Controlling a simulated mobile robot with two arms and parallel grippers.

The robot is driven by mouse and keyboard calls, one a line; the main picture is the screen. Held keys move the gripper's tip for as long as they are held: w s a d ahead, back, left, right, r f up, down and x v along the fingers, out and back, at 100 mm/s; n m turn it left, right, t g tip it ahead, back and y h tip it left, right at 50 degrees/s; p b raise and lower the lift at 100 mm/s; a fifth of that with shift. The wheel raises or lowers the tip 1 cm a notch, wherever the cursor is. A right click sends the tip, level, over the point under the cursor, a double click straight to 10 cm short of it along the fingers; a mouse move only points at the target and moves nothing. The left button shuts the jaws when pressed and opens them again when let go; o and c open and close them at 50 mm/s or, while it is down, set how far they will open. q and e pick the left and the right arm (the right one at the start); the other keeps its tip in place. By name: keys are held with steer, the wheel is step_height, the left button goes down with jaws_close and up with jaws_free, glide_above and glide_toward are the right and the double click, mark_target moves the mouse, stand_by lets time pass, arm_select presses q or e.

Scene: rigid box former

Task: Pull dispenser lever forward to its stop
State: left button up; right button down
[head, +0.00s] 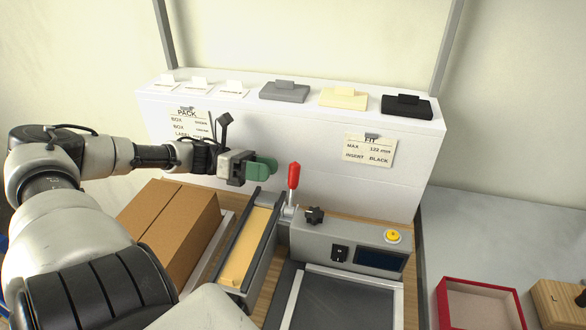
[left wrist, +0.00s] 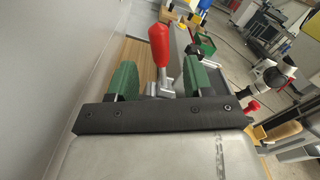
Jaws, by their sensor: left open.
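The dispenser lever (head: 293,178) has a red handle and stands upright on a metal pivot at the back of the dispenser, left of the grey machine. In the left wrist view the red handle (left wrist: 160,45) shows ahead, between the two green fingers but beyond their tips. My left gripper (head: 270,167) is open and empty, a little left of the lever in the head view; it also shows in the left wrist view (left wrist: 158,80). No contact with the lever is visible. My right gripper does not show in the head view.
The dispenser tray (head: 243,255) holds tan pieces. A cardboard box (head: 175,225) lies left of it. The grey machine (head: 345,243) with a black knob and yellow button stands right. A white shelf (head: 300,130) rises behind. A red box (head: 480,300) lies at the right.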

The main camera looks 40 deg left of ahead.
mark_target(293, 174)
arm_select(q)
steer(key=shift+b+x, duration=2.35)
steer(key=shift+x, duration=1)
jaws_close()
